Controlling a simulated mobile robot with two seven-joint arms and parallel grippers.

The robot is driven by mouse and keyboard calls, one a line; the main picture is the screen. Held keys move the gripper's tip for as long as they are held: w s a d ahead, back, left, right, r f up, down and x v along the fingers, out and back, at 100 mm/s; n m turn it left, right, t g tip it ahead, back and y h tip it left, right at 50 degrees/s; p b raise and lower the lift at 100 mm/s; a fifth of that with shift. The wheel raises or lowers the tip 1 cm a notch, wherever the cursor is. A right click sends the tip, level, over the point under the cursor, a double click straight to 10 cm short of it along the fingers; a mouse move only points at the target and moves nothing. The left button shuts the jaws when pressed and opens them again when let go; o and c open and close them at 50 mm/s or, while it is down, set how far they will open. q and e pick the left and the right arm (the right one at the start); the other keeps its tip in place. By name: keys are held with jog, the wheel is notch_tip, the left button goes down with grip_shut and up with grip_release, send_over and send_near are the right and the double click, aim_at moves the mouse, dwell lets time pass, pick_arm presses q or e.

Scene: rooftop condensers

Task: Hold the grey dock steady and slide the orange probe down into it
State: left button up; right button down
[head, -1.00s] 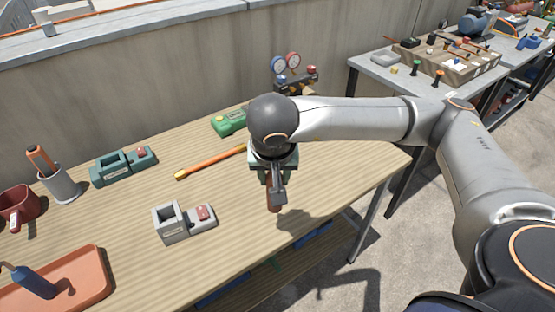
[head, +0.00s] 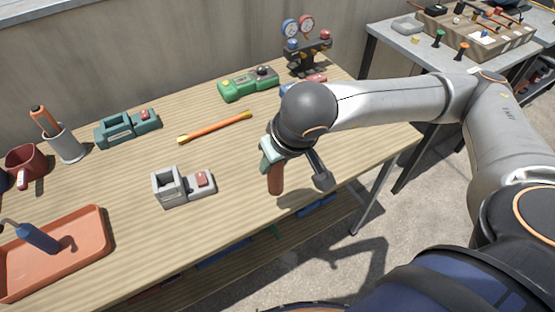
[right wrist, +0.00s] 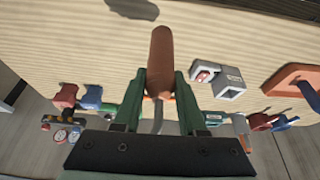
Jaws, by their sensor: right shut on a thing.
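The grey dock (head: 169,192) stands upright on the wooden bench, with a square opening and a red button on its right part. It also shows in the right wrist view (right wrist: 231,84). My right gripper (head: 272,158) is to the right of the dock and apart from it, above the bench. It is shut on the orange probe (head: 275,181), a brownish-orange rod that points down. In the right wrist view the probe (right wrist: 161,55) sticks out between the green fingers (right wrist: 160,88). My left gripper is not in view, and nothing holds the dock.
A similar teal dock (head: 115,131) stands behind, near an orange stick with yellow ends (head: 215,128). A green device (head: 248,85) and gauges (head: 303,45) are at the back. A grey cup (head: 68,145), red mug (head: 27,165) and orange tray (head: 90,250) are at left.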

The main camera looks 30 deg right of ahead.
jog(key=w+a+r+n, duration=0.1)
jog(key=w+a+r, duration=0.65)
jog(key=a, duration=0.25)
jog(key=w+a+r+n, duration=0.1)
jog(key=w+a+r, duration=0.5)
jog(key=w+a, duration=0.4)
notch_tip(320, 180, down, 11)
jog(key=s, duration=0.1)
jog(key=shift+s+a+y, duration=0.25)
jog(key=shift+a+y, duration=0.05)
jog(key=shift+a, duration=0.05)
notch_tip(320, 180, up, 12)
dwell(0.4)
